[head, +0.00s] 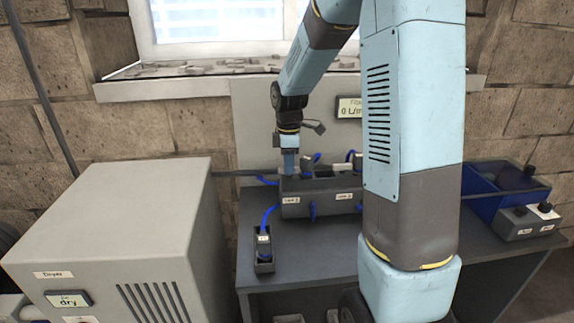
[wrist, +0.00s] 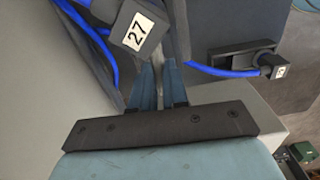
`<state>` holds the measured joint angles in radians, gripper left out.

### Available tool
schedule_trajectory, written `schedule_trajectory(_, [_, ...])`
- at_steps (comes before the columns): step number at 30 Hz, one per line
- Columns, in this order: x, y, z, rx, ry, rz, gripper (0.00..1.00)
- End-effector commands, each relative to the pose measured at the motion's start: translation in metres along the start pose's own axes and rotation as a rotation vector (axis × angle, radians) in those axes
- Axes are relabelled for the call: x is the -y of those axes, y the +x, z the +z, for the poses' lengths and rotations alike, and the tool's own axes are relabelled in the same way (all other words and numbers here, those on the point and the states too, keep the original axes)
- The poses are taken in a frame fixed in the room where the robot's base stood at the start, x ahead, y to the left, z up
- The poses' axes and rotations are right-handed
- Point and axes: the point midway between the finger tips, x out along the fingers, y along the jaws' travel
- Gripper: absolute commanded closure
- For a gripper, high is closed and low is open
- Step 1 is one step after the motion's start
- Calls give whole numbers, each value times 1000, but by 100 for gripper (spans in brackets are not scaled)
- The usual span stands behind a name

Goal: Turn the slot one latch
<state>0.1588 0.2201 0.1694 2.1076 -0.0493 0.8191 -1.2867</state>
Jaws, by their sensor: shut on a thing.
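A dark grey box (head: 320,206) on the bench carries two white slot labels on its front. The slot one label (head: 290,200) is at its left end. My gripper (head: 289,174) points down at the top of that left end. In the wrist view, its two blue fingers (wrist: 158,82) are close together and shut on what seems to be the slot one latch. The latch itself is hidden at the fingertips, so its angle cannot be told. A grey plug tagged 27 (wrist: 135,35) stands right beside the fingers, tilted in the picture, with a blue cable.
Another plug (head: 264,242) sits in a small dark holder at the bench's left front. Blue cables (head: 268,214) run close by. A large grey dryer cabinet (head: 120,225) stands at the left. A blue bin (head: 500,180) and grey button box (head: 527,222) are at the right.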

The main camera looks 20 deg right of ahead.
Motion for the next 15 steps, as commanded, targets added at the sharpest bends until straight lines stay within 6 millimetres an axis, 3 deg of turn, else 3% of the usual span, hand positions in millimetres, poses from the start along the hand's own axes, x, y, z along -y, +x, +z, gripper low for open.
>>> schedule_trajectory(15, [-3,-2,2,1,-61,7,100])
